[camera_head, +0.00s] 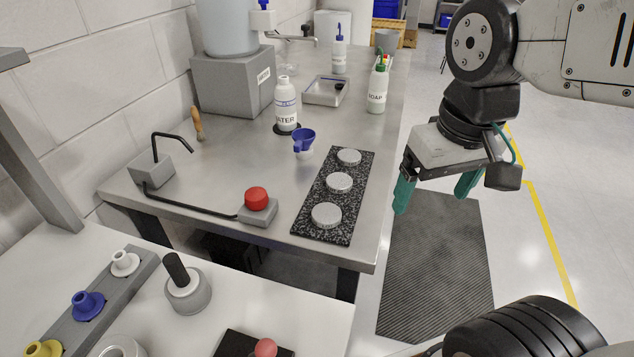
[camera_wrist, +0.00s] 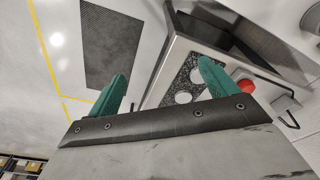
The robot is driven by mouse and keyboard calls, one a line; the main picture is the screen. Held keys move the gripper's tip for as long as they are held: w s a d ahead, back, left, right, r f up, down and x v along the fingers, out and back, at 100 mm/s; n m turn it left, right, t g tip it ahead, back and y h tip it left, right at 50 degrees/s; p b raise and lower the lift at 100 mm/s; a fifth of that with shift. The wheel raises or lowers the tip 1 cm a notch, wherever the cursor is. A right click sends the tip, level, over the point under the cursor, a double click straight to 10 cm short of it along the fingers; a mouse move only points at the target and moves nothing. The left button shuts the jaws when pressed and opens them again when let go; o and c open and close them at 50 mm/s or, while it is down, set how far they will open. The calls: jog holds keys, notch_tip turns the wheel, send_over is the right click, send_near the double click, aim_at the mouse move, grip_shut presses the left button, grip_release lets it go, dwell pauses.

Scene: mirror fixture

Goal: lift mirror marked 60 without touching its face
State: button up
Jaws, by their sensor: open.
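Three round silvery discs lie in a row on a black speckled plate (camera_head: 327,236) on the steel bench: a near one (camera_head: 326,215), a middle one (camera_head: 339,182) and a far one (camera_head: 349,157). They look like the mirrors, but I cannot read any mark, so I cannot tell which is 60. My gripper (camera_head: 435,194) has two green fingers spread apart with nothing between them. It hangs over the floor, to the right of the bench and apart from the discs. The wrist view shows the plate (camera_wrist: 180,82) and some discs partly behind one finger.
A red button (camera_head: 256,198) on a grey box stands left of the plate. A blue-topped cup (camera_head: 304,141), a water bottle (camera_head: 286,105) and a soap bottle (camera_head: 377,88) stand behind. A white bench (camera_head: 300,310) is in front. Open floor lies right, with a dark mat (camera_head: 435,270).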

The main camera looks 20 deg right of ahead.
jog(key=w+a+f, duration=0.2)
jog(key=w+f, duration=0.1)
jog(key=w, duration=1.1)
jog(key=t, duration=0.1)
send_near(340, 180)
jog(key=shift+s+a+f, duration=0.15)
jog(key=shift+a+f, duration=0.15)
jog(key=shift+f, duration=0.3)
jog(key=shift+t, duration=0.3)
jog(key=x, duration=0.7)
jog(key=shift+d, duration=0.2)
jog(key=c, duration=1.2)
